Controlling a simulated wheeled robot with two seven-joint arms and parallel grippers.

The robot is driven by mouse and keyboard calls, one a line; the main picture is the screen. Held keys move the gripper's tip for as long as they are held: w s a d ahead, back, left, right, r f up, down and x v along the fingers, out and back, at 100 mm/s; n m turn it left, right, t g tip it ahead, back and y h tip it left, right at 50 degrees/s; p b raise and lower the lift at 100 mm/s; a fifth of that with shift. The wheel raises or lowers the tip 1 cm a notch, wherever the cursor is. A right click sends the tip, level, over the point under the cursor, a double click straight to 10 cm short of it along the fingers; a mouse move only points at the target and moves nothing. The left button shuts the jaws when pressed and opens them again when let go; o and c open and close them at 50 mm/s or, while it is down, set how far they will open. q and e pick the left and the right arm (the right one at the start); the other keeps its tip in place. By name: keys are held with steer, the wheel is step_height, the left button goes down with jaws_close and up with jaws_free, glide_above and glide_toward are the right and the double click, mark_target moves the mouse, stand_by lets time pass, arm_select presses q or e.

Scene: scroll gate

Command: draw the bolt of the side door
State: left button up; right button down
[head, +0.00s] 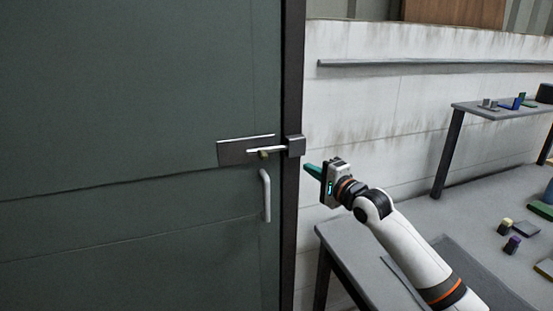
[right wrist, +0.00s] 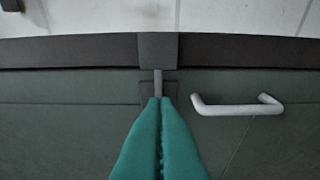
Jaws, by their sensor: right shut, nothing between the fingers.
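The side door (head: 130,110) is dark green and stands shut against a dark frame post (head: 292,60). The rod's right end reaches the dark keeper block (head: 296,146) on the post. In the right wrist view the rod (right wrist: 158,84) meets the keeper (right wrist: 158,50). My right gripper (head: 308,169) is shut and empty, right of the post. Its teal fingertips (right wrist: 160,101) overlap the rod's line in the wrist view; contact cannot be told. The knob is hidden there.
A pale door handle (head: 267,195) is below the bolt; it also shows in the right wrist view (right wrist: 238,107). A grey table (head: 345,240) is under my right arm. Another table (head: 480,108) with small objects stands at the back right.

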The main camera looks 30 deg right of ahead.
steer(key=p, duration=0.3)
glide_toward(269, 151)
steer(key=w+d, duration=0.1)
steer(key=w, duration=0.1)
steer(key=w+d, duration=0.2)
steer(key=shift+w, duration=0.1)
steer(key=a, duration=0.1)
steer(key=a+p, duration=0.1)
steer(key=a, duration=0.1)
steer(key=shift+w+a, duration=0.1)
steer(key=shift+w, duration=0.3)
steer(key=shift+a+f, duration=0.1)
steer(key=shift+a, duration=0.25)
